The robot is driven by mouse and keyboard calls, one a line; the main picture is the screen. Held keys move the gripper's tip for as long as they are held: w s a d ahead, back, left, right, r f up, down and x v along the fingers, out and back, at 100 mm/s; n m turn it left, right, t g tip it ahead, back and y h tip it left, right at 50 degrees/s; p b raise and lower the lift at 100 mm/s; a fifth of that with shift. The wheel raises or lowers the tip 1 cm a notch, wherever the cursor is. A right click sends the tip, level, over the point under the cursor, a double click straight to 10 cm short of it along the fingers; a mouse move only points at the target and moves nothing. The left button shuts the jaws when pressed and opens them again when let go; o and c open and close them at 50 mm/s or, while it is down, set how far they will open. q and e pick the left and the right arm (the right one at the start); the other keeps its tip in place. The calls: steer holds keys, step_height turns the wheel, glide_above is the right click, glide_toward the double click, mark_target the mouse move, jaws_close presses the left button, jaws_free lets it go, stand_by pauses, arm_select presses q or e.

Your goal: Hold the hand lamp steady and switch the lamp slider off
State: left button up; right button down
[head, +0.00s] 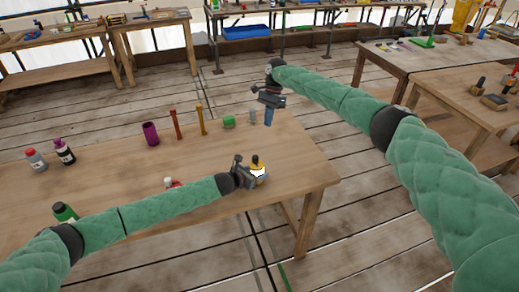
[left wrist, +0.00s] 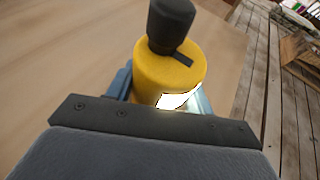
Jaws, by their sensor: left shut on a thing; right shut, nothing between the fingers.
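The hand lamp (head: 257,164) is yellow with a dark top and is at the right part of the near wooden table. In the left wrist view the lamp (left wrist: 168,75) shows a bright white glowing patch low on its side. A short dark strip (left wrist: 183,58) lies on its yellow upper face beside the dark top; I cannot tell whether it is the slider. My left gripper (head: 254,178) is shut on the lamp, its blue fingers partly hidden behind the lamp. My right gripper (head: 268,119) is shut and empty, in the air behind and apart from the lamp.
On the near table (head: 110,185) stand a purple cup (head: 151,134), a green block (head: 229,122), orange (head: 176,125) and yellow (head: 201,120) upright pieces, and several bottles to the left. A tool-laden bench (head: 440,52) stands at right. The tabletop around the lamp is mostly clear.

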mark_target(255, 159)
steer(key=n, duration=0.4)
steer(key=shift+s+a+n, duration=0.1)
steer(key=shift+n, duration=0.2)
steer(key=s+a+f, duration=0.3)
steer(key=s+f, duration=0.4)
steer(key=f, duration=0.2)
steer(key=shift+a, duration=0.2)
stand_by(0.4)
